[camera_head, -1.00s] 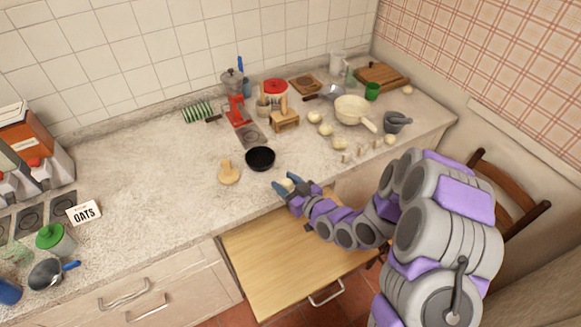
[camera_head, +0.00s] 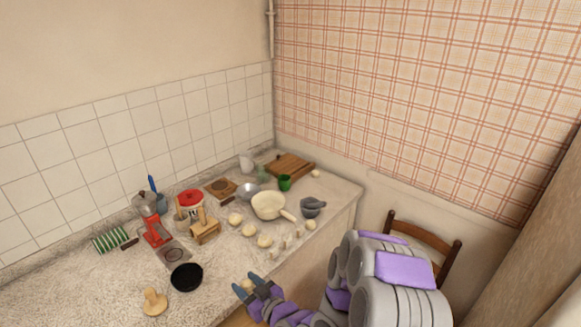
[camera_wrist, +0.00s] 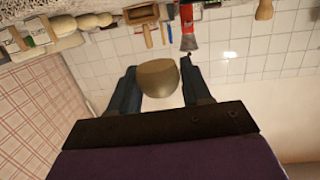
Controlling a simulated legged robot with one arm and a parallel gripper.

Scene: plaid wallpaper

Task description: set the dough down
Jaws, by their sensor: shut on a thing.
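My gripper (camera_head: 249,286) is at the front edge of the counter in the head view, shut on a rounded piece of dough (camera_wrist: 157,78). In the wrist view the dough sits between the two blue fingers, browned by shadow. The gripper is right of the black bowl (camera_head: 187,277). Several other pale dough balls (camera_head: 264,242) lie on the counter (camera_head: 95,290) behind the gripper. I cannot tell how high the held dough is above the counter.
A cream pan (camera_head: 268,205), a grey mortar (camera_head: 313,207) and small pale pieces (camera_head: 284,243) stand to the right. A wooden stool-like stand (camera_head: 205,232) and red grinder (camera_head: 157,232) are behind the bowl. A wooden stamp (camera_head: 154,302) is left. Bare counter lies between bowl and dough balls.

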